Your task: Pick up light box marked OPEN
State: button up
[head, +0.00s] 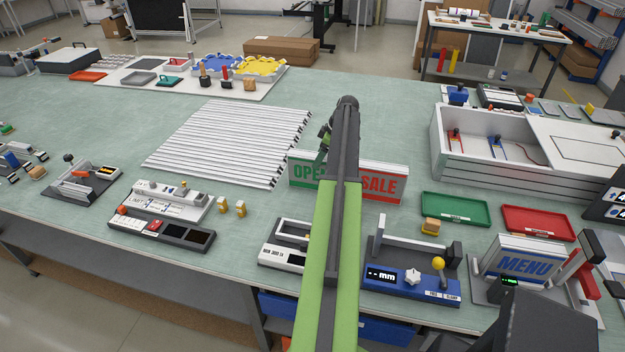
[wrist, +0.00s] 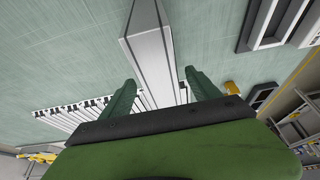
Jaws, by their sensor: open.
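A box marked SALE (head: 383,183), with red, shows just right of my arm; whether the two touch is hidden. My gripper (head: 328,137) is above and behind the OPEN box in the head view. In the wrist view my gripper (wrist: 160,78) is open, with a pale long box (wrist: 148,35) showing between its two green fingers. Its lettering is not visible there, and contact cannot be told.
A stack of white slats (head: 230,142) lies left of the boxes. Green (head: 455,209) and red (head: 538,222) trays and a MENU box (head: 525,262) are to the right. A large open crate (head: 490,172) is behind them. Small devices line the front edge.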

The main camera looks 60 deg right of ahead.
aim_at(313, 171)
jog(key=b+x, duration=0.4)
jog(key=x, duration=0.1)
jog(key=shift+w+a+r, duration=0.15)
jog(key=shift+w, duration=0.15)
grip_shut()
